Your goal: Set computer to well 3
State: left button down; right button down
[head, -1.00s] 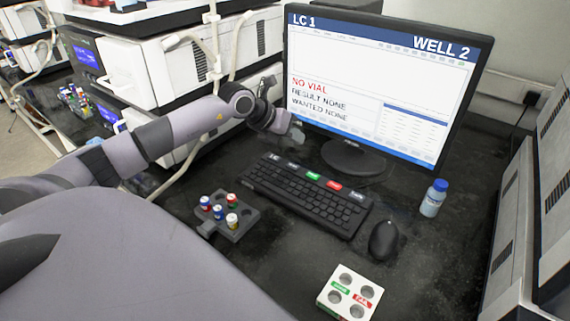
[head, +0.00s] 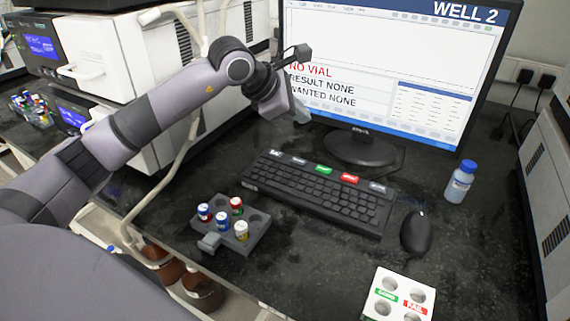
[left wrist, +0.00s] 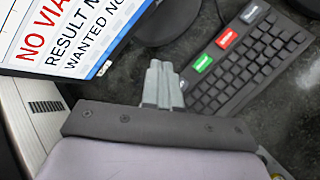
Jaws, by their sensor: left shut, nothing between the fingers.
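The computer monitor (head: 400,60) stands at the back and reads WELL 2, NO VIAL, RESULT NONE and WANTED NONE. The black keyboard (head: 315,197) lies in front of it, with a row of labelled keys along its back edge, including a green key (head: 323,170) and a red key (head: 349,179). My left gripper (head: 301,114) is shut and empty, in the air in front of the monitor's lower left corner, behind the keyboard's left end. In the left wrist view the shut fingers (left wrist: 161,82) point toward the gap between screen and keyboard. My right gripper is not in view.
A dark rack (head: 262,224) with several capped vials sits in front of the keyboard. A mouse (head: 416,232), a blue-capped bottle (head: 460,182) and a white block with round holes (head: 384,283) are to the right. Instrument stacks (head: 150,60) stand at left.

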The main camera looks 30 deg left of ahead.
aim_at(296, 162)
pick_arm(q)
jog(key=shift+s+a+r+m, duration=0.1)
jog(key=shift+s+r+m, duration=0.1)
jog(key=shift+m, duration=0.5)
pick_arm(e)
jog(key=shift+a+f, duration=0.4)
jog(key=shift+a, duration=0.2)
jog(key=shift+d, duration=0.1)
